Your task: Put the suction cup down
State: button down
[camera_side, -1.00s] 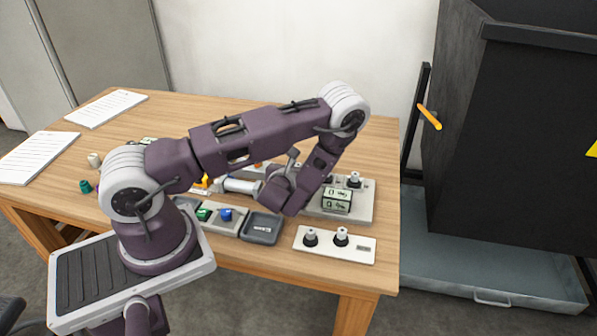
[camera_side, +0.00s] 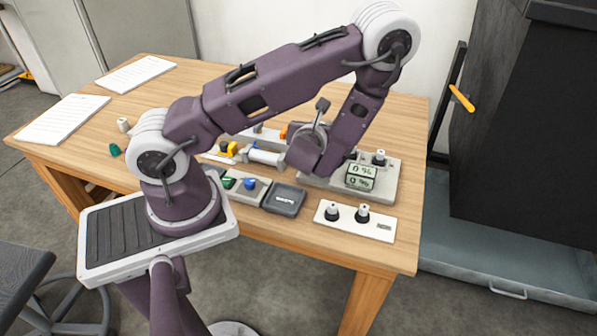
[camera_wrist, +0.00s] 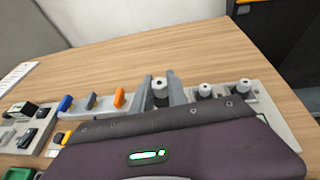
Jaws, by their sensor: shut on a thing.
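My gripper (camera_wrist: 161,80) shows in the wrist view with one grey finger on each side of a suction cup (camera_wrist: 160,91). It is shut on this cup, which has a pale top with a dark hole and a dark body. The cup's lower end is hidden by my own wrist, so I cannot tell whether it touches anything below. In the side view my forearm and wrist hide the fingers and the held cup.
A white plate (camera_side: 380,232) with two dark knobs lies at the table's front right. The table's back right is clear.

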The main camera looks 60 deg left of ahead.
aim_at(285, 202)
jog(key=s+d+n+g+y, duration=0.25)
jog(key=s+d, duration=0.55)
jog(key=s, duration=0.5)
jog(key=shift+n+g+h, duration=0.25)
jog(key=shift+n+g, duration=0.1)
jog(key=shift+g, duration=0.2)
jog(key=f, duration=0.9)
jog(key=shift+s+a+f, duration=0.2)
jog(key=shift+s+f, duration=0.05)
jog(key=shift+f, duration=0.15)
jog(key=shift+f, duration=0.2)
jog(key=c, duration=1.3)
grip_release()
